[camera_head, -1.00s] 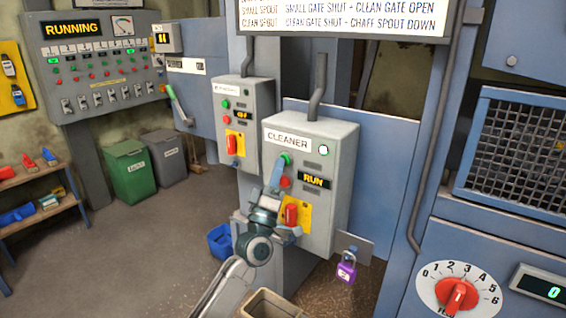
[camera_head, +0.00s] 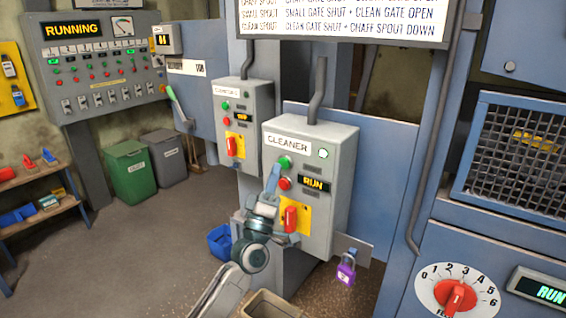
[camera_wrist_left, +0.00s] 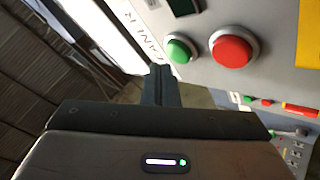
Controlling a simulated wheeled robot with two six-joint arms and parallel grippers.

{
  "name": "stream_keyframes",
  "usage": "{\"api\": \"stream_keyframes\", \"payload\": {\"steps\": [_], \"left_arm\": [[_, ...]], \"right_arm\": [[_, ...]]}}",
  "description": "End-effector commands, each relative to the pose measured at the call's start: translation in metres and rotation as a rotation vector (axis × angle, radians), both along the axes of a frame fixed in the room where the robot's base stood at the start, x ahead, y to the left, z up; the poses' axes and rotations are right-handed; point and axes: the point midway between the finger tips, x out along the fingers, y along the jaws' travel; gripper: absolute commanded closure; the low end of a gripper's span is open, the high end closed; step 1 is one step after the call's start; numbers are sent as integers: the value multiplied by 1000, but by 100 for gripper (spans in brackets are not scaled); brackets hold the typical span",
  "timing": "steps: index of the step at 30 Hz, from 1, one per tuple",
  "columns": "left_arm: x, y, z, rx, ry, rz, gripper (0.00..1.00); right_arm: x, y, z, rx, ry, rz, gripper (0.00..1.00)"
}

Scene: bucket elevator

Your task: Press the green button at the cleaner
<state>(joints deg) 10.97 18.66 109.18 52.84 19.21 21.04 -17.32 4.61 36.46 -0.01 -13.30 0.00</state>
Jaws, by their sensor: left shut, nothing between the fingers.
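The cleaner box (camera_head: 335,150) is a grey panel labelled CLEANER. The green button is uncovered. My right gripper is not in view.
A red rotary switch (camera_head: 291,219) on a yellow plate is on the box beside my left wrist. A purple padlock (camera_head: 346,273) hangs at lower right. A second control box (camera_head: 243,130) stands left. A dial (camera_head: 456,297) is at the lower right.

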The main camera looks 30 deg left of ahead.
Motion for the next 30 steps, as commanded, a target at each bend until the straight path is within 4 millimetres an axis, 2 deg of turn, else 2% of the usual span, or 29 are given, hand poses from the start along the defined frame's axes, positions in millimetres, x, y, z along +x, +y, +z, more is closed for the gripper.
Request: {"api": "stream_keyframes", "payload": {"steps": [8, 21, 30], "left_arm": [[-1, 0, 0, 0, 0, 0, 100], [-42, 3, 1, 1, 2, -1, 100], [-50, 4, 0, 0, 0, 0, 100]], "right_arm": [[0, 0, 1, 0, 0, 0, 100], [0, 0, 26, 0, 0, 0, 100], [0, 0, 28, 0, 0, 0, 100]]}}
